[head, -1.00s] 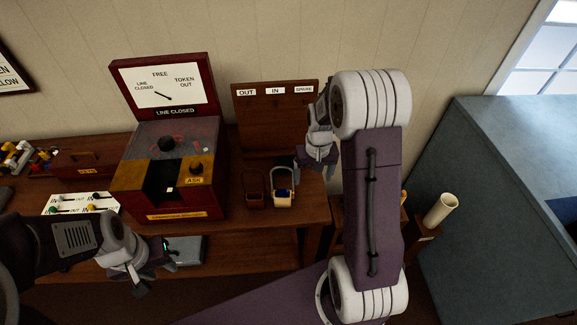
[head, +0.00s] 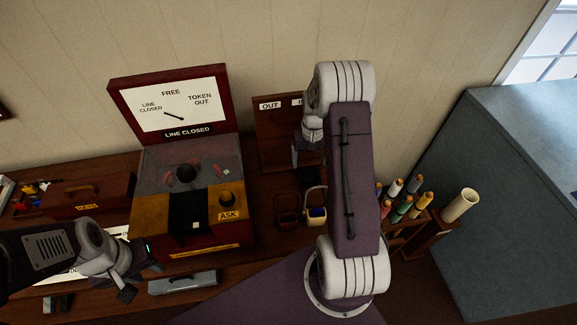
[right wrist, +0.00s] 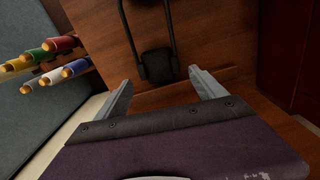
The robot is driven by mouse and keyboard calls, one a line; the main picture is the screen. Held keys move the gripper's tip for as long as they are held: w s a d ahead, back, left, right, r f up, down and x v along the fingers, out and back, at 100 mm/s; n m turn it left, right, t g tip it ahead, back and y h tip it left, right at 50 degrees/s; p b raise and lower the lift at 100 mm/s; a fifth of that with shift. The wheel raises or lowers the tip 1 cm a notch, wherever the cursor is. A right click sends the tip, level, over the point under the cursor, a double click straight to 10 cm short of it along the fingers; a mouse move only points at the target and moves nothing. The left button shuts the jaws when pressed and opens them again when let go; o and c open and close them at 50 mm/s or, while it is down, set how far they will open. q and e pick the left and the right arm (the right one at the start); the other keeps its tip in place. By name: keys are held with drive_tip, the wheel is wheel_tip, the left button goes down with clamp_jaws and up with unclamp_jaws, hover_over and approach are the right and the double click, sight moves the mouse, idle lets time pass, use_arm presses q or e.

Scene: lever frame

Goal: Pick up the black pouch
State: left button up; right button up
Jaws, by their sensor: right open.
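The black pouch (right wrist: 157,65) shows in the right wrist view, with two dark strap lines running from it to the top of the picture against a brown wooden surface. My right gripper (right wrist: 165,90) is open and empty, its two fingers spread on either side of the pouch's near end, which appears just beyond the tips.
The labelled wooden board (head: 275,135) stands behind my right gripper. The red-framed machine (head: 190,205) is to the left.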

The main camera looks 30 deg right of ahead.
sight(309, 175)
drive_tip(key=shift+w+a, duration=0.15)
drive_tip(key=shift+w, duration=0.1)
drive_tip(key=shift+s+d+f, duration=0.2)
drive_tip(key=shift+s+f, duration=0.2)
drive_tip(key=shift+f, duration=0.25)
drive_tip(key=shift+s+d+f, duration=0.2)
drive_tip(key=shift+s+f, duration=0.15)
drive_tip(key=shift+f, duration=0.25)
drive_tip(key=shift+w+f+p, duration=0.15)
drive_tip(key=shift+f+p, duration=0.15)
drive_tip(key=shift+f, duration=0.05)
drive_tip(key=shift+w+f, duration=0.2)
drive_tip(key=shift+w, duration=0.05)
drive_tip(key=f, duration=0.2)
drive_tip(key=f+p, duration=0.1)
drive_tip(key=f, duration=0.2)
drive_tip(key=shift+s+a, duration=0.15)
drive_tip(key=shift+s, duration=0.05)
drive_tip(key=shift+f, duration=0.2)
use_arm(q)
drive_tip(key=shift+s+d+r, duration=0.1)
drive_tip(key=shift+s+r, duration=0.05)
drive_tip(key=shift+r, duration=0.75)
use_arm(e)
drive_tip(key=shift+w, duration=0.1)
